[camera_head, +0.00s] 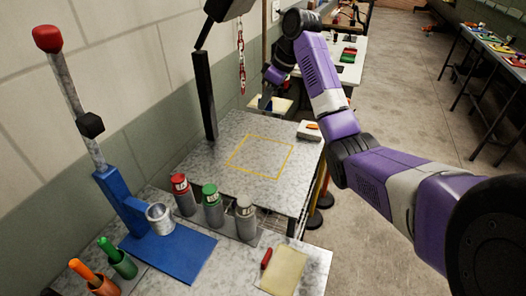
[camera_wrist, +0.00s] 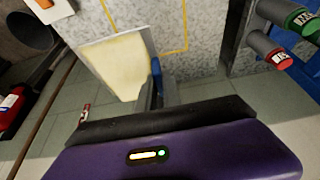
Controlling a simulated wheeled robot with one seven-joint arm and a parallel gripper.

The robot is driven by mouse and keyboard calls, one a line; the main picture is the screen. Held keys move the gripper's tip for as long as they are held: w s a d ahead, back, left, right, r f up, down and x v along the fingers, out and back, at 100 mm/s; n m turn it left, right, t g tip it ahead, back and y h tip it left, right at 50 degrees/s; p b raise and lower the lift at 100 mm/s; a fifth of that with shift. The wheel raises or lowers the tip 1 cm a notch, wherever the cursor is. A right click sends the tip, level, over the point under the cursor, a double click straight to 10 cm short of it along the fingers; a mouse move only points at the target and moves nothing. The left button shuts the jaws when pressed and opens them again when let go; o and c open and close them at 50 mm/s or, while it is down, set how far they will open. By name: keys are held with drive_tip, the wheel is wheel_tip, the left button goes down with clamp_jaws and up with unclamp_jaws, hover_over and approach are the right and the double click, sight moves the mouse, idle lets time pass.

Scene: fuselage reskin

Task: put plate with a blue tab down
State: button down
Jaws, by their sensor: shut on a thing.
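The cream plate (camera_wrist: 118,62) with a blue tab (camera_wrist: 156,70) is held in my gripper (camera_wrist: 155,92), whose fingers meet at the tab side. In the head view the plate (camera_head: 284,105) shows partly, behind my gripper (camera_head: 266,102), near the far end of the speckled bench (camera_head: 236,130). My arm hides part of this area. In the wrist view the plate is tilted and partly overlaps the bench top, with floor showing below it. A yellow square outline (camera_head: 234,164) is marked on the bench, and nothing lies inside it.
A dark post (camera_head: 203,95) stands at the bench's left. A white block with an orange item (camera_head: 309,131) sits at its right edge. Red (camera_head: 181,190), green (camera_head: 211,200) and grey (camera_head: 245,212) canisters stand at the near end. Another cream plate (camera_head: 286,271) lies on the near bench.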

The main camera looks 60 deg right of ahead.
wheel_tip(320, 180, down, 20)
drive_tip(key=shift+a+r+p, duration=0.1)
drive_tip(key=shift+r+p, duration=0.05)
drive_tip(key=shift+p, duration=0.15)
idle(0.4)
drive_tip(key=c, duration=1.9)
unclamp_jaws()
drive_tip(key=shift+c, duration=0.2)
drive_tip(key=o, duration=0.4)
drive_tip(key=v, duration=0.6)
drive_tip(key=b+v, duration=0.1)
drive_tip(key=v, duration=0.5)
drive_tip(key=shift+w+r, duration=0.1)
